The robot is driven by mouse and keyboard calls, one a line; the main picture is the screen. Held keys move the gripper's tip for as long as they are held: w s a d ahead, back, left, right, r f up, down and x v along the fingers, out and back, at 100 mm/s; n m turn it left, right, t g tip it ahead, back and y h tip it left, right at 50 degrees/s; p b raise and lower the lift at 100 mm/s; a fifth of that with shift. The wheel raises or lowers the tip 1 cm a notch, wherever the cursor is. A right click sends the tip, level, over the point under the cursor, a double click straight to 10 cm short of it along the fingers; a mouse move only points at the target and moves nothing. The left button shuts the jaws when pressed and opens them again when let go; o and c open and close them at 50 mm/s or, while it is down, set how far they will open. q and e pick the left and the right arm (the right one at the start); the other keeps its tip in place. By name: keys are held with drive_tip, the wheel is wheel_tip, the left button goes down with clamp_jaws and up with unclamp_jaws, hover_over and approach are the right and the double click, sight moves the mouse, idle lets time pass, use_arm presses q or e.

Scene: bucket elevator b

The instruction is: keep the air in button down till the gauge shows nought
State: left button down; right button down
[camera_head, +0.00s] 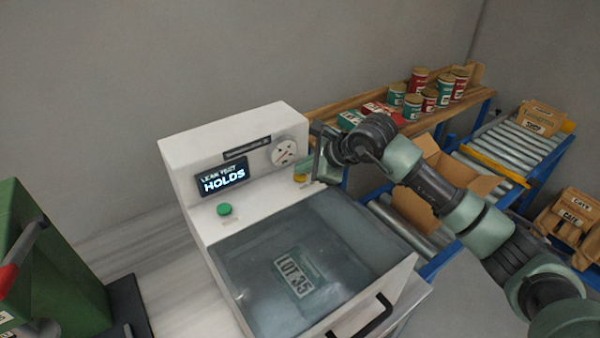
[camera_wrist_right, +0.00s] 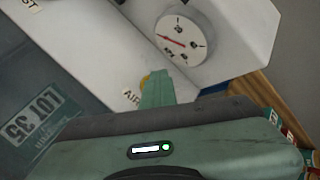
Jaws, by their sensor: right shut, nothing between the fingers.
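The air in button (camera_head: 300,178) is yellow and sits on the white machine's ledge below the gauge. In the right wrist view a sliver of the yellow button (camera_wrist_right: 145,81) shows beside my shut fingers, by a partly covered label reading "AIR". My right gripper (camera_head: 314,170) is shut and empty, its tips over the button (camera_wrist_right: 157,80); I cannot tell whether they press it. My left gripper is out of view.
The machine's display (camera_head: 222,180) reads "LEAK TEST HOLDS". A green button (camera_head: 224,210) is at left on the ledge. A clear lid (camera_head: 340,240) with a black handle covers a "LOT 35" label. Behind are a shelf with tins (camera_head: 413,106) and a roller conveyor (camera_head: 500,148).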

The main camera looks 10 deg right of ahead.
sight(304, 177)
idle(0.5)
drive_tip(key=shift+r+p, duration=0.35)
drive_tip(key=shift+r, duration=0.6)
drive_tip(key=shift+r, duration=0.15)
wheel_tip(304, 177, up, 5)
drive_tip(key=shift+f+p, duration=0.1)
drive_tip(key=shift+p, duration=0.9)
